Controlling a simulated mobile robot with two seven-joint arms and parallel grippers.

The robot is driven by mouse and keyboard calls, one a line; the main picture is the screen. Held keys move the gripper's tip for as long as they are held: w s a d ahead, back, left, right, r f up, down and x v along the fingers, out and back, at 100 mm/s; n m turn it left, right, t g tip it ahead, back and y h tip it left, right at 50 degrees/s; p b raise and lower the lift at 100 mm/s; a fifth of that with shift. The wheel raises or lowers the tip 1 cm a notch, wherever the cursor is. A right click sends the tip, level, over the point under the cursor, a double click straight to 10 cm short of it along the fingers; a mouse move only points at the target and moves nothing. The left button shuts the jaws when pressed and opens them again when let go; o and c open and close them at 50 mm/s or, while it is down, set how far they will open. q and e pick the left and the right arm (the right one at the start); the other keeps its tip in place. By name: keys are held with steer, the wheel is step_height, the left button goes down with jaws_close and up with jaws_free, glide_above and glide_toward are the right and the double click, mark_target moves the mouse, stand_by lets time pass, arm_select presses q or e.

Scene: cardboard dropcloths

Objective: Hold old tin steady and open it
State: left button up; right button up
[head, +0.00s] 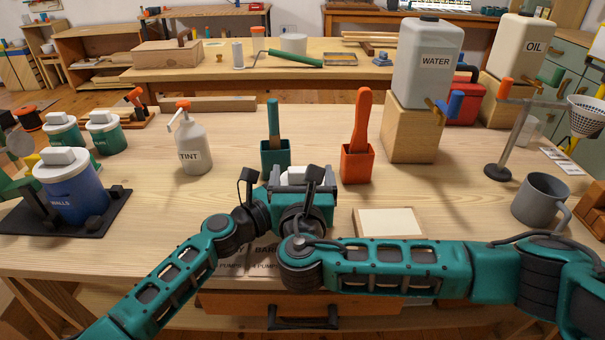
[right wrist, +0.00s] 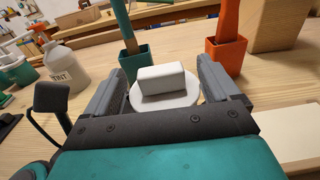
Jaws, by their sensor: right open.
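A tin with a white lid and a raised white block-shaped knob (head: 294,176) stands near the bench's front middle; my arms hide its body in the head view. I cannot tell whether it is the old tin. In the right wrist view the round lid (right wrist: 166,101) lies between the two grey fingers of my right gripper (right wrist: 164,78). That gripper (head: 299,181) is open, its fingers on either side of the knob with gaps. My left arm reaches in from the left to the same spot; its fingers are hidden behind my right gripper and wrist.
A green holder (head: 275,159) with a brush and an orange holder (head: 356,165) stand just behind. A TINT bottle (head: 192,148) and a blue WALLS tin (head: 72,190) are left. A pale panel (head: 389,222), a WATER container (head: 427,65) and a grey mug (head: 540,198) are right.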

steer(key=shift+w, duration=0.55)
steer(key=c, duration=1.3)
steer(key=shift+d, duration=0.1)
steer(key=shift+r, duration=0.15)
steer(key=shift+r, duration=0.9)
steer(key=shift+r, duration=2.05)
arm_select(q)
steer(key=o, duration=1.2)
